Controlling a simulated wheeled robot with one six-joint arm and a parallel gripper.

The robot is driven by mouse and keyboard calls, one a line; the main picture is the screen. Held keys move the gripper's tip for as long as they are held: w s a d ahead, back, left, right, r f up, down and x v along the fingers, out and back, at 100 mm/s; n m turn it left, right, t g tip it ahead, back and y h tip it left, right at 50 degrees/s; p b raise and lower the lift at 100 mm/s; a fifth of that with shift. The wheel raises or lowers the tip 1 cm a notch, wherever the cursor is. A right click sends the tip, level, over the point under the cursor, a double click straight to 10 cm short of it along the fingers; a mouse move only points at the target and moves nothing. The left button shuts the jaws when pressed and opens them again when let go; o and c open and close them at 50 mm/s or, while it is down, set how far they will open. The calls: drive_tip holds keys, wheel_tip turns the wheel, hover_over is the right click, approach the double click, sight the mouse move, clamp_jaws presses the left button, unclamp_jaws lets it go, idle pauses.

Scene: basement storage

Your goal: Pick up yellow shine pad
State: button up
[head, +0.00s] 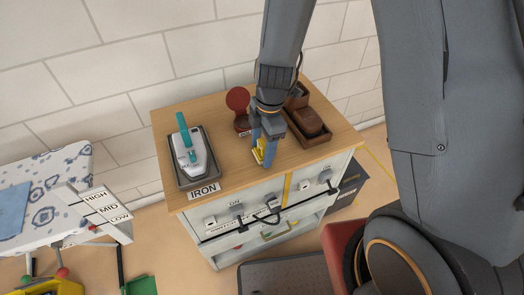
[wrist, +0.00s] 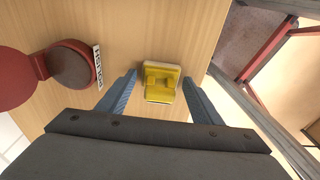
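The yellow shine pad (wrist: 161,82) lies on the wooden cabinet top (wrist: 190,30), with a yellow upper part and a paler base. In the wrist view it sits between and slightly ahead of the two blue fingertips of my gripper (wrist: 159,88), with gaps on both sides. My gripper is open and holds nothing.
A grey tray labelled IRON (head: 184,178) holds an iron (head: 190,150) on the left. A red round polish tin (head: 238,100) stands behind my gripper, and a brown box with a brush (head: 308,122) is to the right. The cabinet's front edge is close to the pad.

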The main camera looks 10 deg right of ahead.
sight(262, 142)
drive_tip(key=c, duration=0.9)
drive_tip(key=shift+r, duration=0.1)
wheel_tip(262, 142, up, 10)
drive_tip(key=shift+f+b, duration=0.1)
drive_tip(key=shift+b, duration=0.6)
